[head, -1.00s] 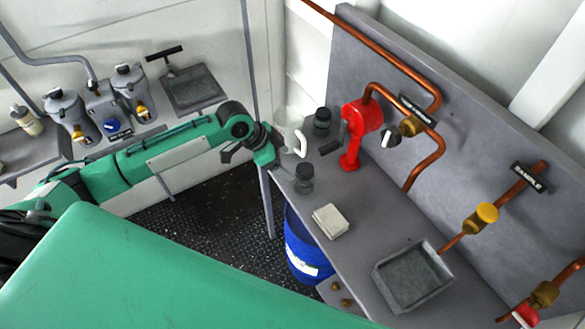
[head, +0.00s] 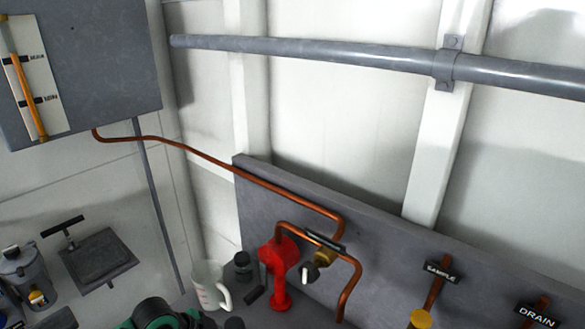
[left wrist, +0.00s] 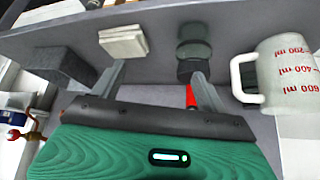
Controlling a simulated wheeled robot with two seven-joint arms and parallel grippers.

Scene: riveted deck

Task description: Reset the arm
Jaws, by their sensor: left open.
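My left arm (head: 165,316) shows only at the bottom edge of the head view, below and left of the white measuring cup (head: 207,285); its gripper cannot be made out there. In the left wrist view my left gripper (left wrist: 156,76) has its two fingers apart with nothing seen between them. The measuring cup (left wrist: 284,75) stands to the right of the fingers with its handle toward them. A dark-lidded jar (left wrist: 195,52) is just beyond the right finger, and a stack of white pads (left wrist: 123,42) is just beyond the left one. My right gripper is not in view.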

